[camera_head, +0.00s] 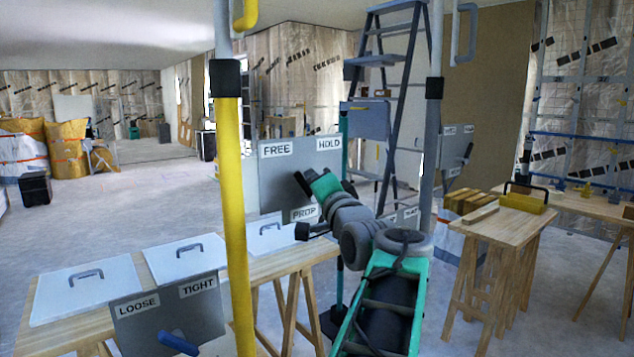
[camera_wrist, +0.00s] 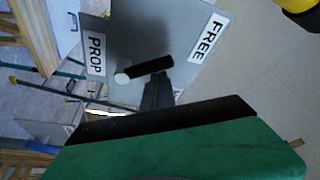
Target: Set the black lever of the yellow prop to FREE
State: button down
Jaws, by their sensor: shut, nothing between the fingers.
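The yellow prop (camera_head: 235,210) stands upright left of centre in the head view. A grey plate (camera_head: 283,180) beside it is marked FREE at upper left, HOLD at upper right and PROP below. In the wrist view the black lever (camera_wrist: 150,68) runs from a pale round pivot up and to the right, towards the FREE side of the plate (camera_wrist: 150,25); HOLD is out of sight there. My gripper (camera_wrist: 157,92) is shut and empty, its fingertips right beside the lever; contact cannot be told. In the head view my gripper (camera_head: 308,184) covers the plate's middle and hides most of the lever.
A LOOSE/TIGHT plate (camera_head: 168,312) with a blue lever (camera_head: 178,343) is at lower left, before a wooden bench (camera_head: 150,268) with white panels. A stepladder (camera_head: 400,100) stands behind my arm. Another bench (camera_head: 500,228) with a yellow toolbox (camera_head: 523,202) is at right.

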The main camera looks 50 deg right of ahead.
jog(key=s+d+r+p, duration=0.2)
jog(key=d+p, duration=0.1)
jog(key=b+v, duration=0.1)
jog(key=v, duration=0.7)
jog(key=shift+s+a, duration=0.25)
jog(key=shift+a, duration=0.1)
jog(key=shift+f, duration=0.15)
